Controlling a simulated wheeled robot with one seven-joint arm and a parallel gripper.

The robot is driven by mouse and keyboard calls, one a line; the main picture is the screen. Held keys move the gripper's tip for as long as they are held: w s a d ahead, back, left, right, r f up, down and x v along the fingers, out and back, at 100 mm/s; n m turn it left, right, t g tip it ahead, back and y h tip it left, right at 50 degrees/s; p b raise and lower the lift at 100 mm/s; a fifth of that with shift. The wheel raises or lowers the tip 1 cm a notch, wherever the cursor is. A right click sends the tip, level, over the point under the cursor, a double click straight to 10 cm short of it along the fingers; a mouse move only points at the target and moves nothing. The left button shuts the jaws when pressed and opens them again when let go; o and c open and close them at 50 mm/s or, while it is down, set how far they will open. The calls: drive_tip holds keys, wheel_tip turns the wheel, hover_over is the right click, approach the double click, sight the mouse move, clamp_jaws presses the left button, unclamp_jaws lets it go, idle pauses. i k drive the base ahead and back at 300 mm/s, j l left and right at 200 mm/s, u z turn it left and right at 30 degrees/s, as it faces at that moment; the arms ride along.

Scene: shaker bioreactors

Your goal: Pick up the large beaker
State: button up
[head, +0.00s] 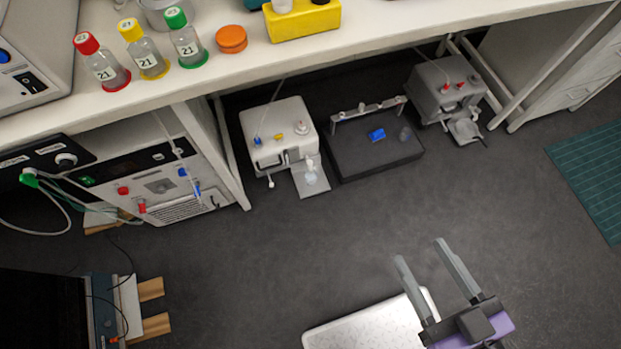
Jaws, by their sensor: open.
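No vessel in the head view is clearly the large beaker. A greyish round vessel (163,13) stands on the bench at the top left, cut off by the picture's upper edge. I cannot tell whether it is the beaker. My gripper (421,250) is at the lower right, over the dark floor in front of the bench. Its two long grey fingers are apart, with nothing between them. It is well away from the bench top and touches nothing that I can see.
Bottles with red (104,65), yellow (145,52) and green (186,40) caps stand along the bench edge (300,55). An orange lid (231,39) and a yellow block (303,20) are beside them. Machines (280,135) stand below the bench. The middle floor is clear.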

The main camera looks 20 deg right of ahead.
sight(311, 178)
drive_tip(key=i+u, duration=0.1)
drive_tip(key=u, duration=0.65)
drive_tip(key=i+l+u, duration=0.15)
drive_tip(key=l+u, duration=0.15)
drive_tip(key=i+l+u, duration=0.25)
drive_tip(key=l, duration=0.15)
drive_tip(key=l+u, duration=0.3)
drive_tip(key=l, duration=0.5)
drive_tip(key=i+l, duration=0.15)
drive_tip(key=l, duration=0.3)
drive_tip(key=u, duration=0.05)
